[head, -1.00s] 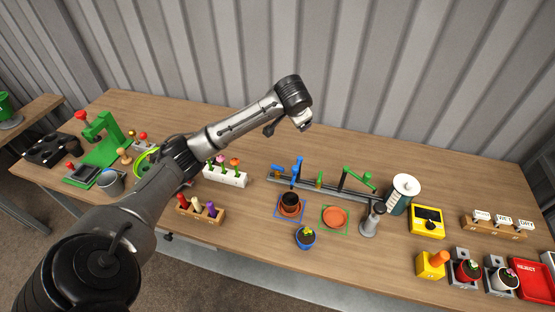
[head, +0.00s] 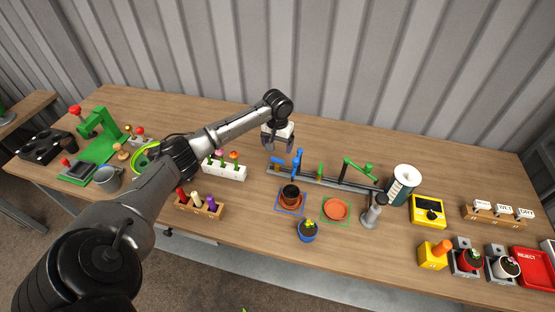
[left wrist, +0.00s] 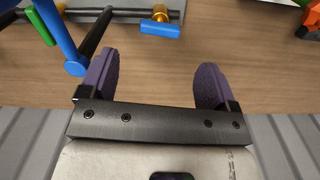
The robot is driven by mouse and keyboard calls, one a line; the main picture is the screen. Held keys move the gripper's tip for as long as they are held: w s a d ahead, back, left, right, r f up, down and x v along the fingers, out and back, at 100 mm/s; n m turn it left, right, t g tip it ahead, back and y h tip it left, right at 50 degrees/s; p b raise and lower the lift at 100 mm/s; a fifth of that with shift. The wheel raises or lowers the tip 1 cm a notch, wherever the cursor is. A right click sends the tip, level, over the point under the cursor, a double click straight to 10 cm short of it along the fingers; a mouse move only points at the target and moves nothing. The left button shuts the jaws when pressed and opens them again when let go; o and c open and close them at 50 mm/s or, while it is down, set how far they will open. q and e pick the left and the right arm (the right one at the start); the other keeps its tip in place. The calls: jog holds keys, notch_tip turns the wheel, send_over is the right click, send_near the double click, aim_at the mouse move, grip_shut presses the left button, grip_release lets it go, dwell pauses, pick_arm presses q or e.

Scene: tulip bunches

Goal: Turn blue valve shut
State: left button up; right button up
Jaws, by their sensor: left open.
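The blue valve (head: 282,164) is a small flat blue lever near the left end of the grey rail, next to a tall blue spout (head: 298,160). In the left wrist view the blue lever (left wrist: 154,29) sits beside a brass fitting, with the blue spout (left wrist: 60,38) to its left. My left gripper (head: 278,146) is open and empty, pointing down just behind the valve. Its purple fingertips (left wrist: 157,80) are apart with bare table between them; the lever lies beyond them, untouched. My right gripper is not in view.
A green lever (head: 320,170) and green spout (head: 362,170) stand farther right on the rail (head: 340,185). A white flower holder (head: 224,173) is at the left. Table behind the rail is clear.

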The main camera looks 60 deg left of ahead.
aim_at(277, 159)
pick_arm(q)
notch_tip(277, 159, down, 8)
jog(key=shift+r+b, duration=0.25)
jog(key=shift+b, duration=0.4)
jog(key=shift+c, duration=0.5)
